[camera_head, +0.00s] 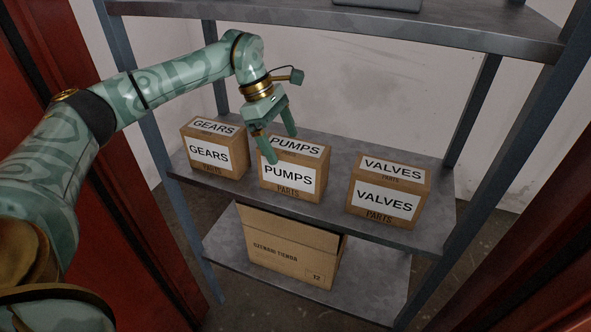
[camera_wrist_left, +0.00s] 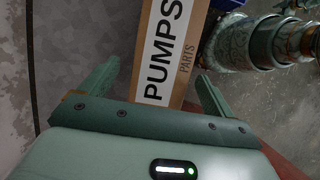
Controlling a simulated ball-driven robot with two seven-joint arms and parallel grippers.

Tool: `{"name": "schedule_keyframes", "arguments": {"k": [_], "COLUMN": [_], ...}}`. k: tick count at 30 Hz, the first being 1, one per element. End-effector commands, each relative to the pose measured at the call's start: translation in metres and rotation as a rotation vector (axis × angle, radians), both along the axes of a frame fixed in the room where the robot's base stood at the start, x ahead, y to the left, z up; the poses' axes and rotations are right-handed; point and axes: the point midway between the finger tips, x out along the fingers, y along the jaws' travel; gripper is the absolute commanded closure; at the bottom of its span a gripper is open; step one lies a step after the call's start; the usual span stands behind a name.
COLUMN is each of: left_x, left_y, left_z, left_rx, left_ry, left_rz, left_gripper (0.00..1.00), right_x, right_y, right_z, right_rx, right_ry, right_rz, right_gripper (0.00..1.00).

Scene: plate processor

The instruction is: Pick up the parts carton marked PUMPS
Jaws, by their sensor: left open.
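The brown parts carton marked PUMPS (camera_head: 290,180) stands upright in the middle of the grey shelf, with white labels on its front and top. My left gripper (camera_head: 282,148) is open, pointing down at the carton's upper left part, and its fingers cover a bit of the labels. In the left wrist view the PUMPS label (camera_wrist_left: 167,50) shows between the two spread fingers of the left gripper (camera_wrist_left: 158,78). The carton is not held. I cannot tell whether the fingers touch it. My right gripper is not in view.
A GEARS carton (camera_head: 213,148) stands close to the left of PUMPS, and a VALVES carton (camera_head: 388,190) stands to the right with a gap. An open-topped box (camera_head: 285,250) is on the lower shelf. An upper shelf (camera_head: 350,25) and blue-grey posts frame the space.

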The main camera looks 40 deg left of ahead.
Motion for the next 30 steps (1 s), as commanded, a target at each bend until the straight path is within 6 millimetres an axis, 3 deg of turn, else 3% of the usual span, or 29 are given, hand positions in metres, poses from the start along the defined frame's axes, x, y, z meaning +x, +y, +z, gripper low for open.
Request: {"name": "schedule_keyframes", "arguments": {"k": [7, 16, 30], "left_x": [0.004, 0.007, 0.007], "left_y": [-0.015, -0.031, -0.032], "left_z": [-0.004, -0.046, -0.046], "left_rx": [0.0, -0.001, -0.001], "left_ry": [0.0, 0.002, -0.001], "left_rz": [0.001, 0.0, 0.001], "left_gripper": [0.11, 0.11, 0.11], "right_x": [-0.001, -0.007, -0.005], "right_y": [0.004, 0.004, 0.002], "right_z": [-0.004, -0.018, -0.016], "right_rx": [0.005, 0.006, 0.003], "right_ry": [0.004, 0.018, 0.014], "right_rz": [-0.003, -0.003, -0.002], "right_gripper": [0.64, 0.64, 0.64]}}
